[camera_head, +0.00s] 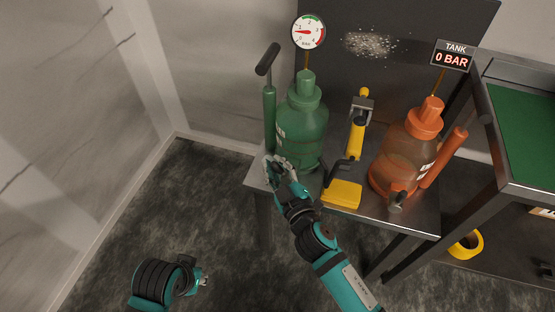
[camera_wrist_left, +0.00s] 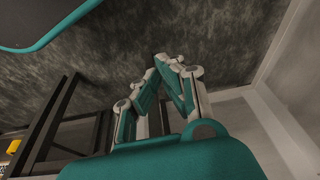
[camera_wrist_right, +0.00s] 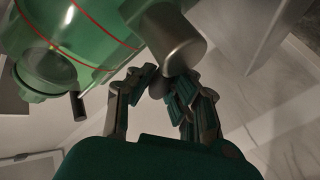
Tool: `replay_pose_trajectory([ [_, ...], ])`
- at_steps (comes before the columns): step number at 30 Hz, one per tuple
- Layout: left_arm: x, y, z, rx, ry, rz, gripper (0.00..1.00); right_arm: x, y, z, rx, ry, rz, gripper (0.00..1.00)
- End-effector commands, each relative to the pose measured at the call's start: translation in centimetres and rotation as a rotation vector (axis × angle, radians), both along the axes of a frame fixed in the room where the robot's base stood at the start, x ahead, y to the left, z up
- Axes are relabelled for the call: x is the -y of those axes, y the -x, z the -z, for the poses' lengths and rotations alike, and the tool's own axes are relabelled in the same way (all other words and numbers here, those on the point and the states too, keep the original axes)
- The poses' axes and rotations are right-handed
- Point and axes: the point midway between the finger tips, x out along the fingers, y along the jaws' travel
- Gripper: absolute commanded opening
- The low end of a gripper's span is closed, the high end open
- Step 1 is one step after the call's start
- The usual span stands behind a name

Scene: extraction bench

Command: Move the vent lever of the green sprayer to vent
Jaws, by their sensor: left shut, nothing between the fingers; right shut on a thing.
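The green sprayer (camera_head: 302,132) stands upright on the left of the grey bench, with its pump handle (camera_head: 267,59) at its left. My right gripper (camera_head: 273,166) is at the sprayer's lower front-left. In the right wrist view, its fingers (camera_wrist_right: 162,90) are shut on a small grey end below a thick grey cylinder (camera_wrist_right: 172,36) beside the green tank (camera_wrist_right: 85,35). This looks like the vent lever; the fingers partly hide it, and its setting cannot be read. My left gripper (camera_head: 203,281) is low over the floor, away from the bench; it shows shut and empty in its wrist view (camera_wrist_left: 168,60).
A gauge (camera_head: 308,32) above the green sprayer has its needle pointing left. A yellow tool (camera_head: 342,193) stands mid-bench, close right of my right gripper. An orange sprayer (camera_head: 408,150) stands at right under a "TANK 0 BAR" display (camera_head: 452,56). A green-topped table (camera_head: 525,125) is further right.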

Motion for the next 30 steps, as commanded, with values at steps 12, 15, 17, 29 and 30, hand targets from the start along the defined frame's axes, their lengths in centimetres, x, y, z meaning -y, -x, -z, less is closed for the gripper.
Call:
replay_pose_trajectory([
  [12,0.0,1.3,12.3,-0.072,-0.005,0.011,0.00,-0.5,0.1,0.4,-0.048,0.145,-0.002,0.00],
  [15,-0.1,2.5,14.9,-0.087,-0.006,0.014,0.00,-0.7,0.1,0.6,-0.057,0.180,-0.003,0.00],
  [17,-0.2,3.3,16.2,-0.094,-0.007,0.016,0.00,-0.7,0.1,0.7,-0.062,0.201,-0.004,0.00],
  [29,-0.9,8.1,21.5,-0.130,-0.011,0.025,0.00,-0.9,0.1,1.4,-0.087,0.292,-0.004,0.00],
  [30,-1.0,8.4,21.8,-0.132,-0.011,0.025,0.00,-0.9,0.1,1.4,-0.088,0.297,-0.004,0.00],
])
